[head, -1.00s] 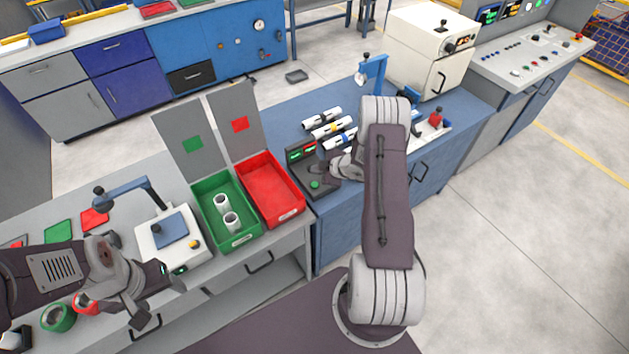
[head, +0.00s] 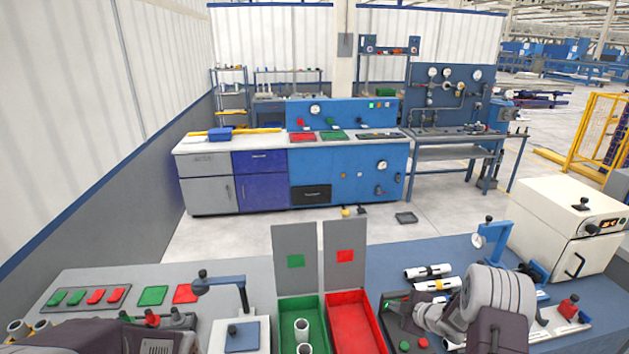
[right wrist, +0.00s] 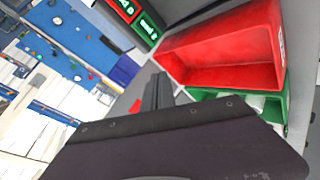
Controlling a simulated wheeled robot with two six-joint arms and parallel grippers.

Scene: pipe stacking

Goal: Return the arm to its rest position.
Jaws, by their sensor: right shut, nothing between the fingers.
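My right arm reaches over the blue bench at the lower right of the head view. Its gripper (head: 404,312) is near the dark device with red and green buttons. In the right wrist view the right gripper's fingers (right wrist: 157,92) are shut with nothing between them. The red bin (right wrist: 270,45) lies beyond them. My left arm shows only in part at the bottom left of the head view; its fingers cannot be made out. Two white pipes (head: 302,329) stand upright in the green bin (head: 284,320).
The red bin (head: 334,318) stands beside the green one, with grey panels behind both. White banded pipes (head: 428,271) lie on the blue bench. A blue clamp stand (head: 497,245) and a white oven-like box (head: 560,225) stand to the right. Open floor lies beyond the benches.

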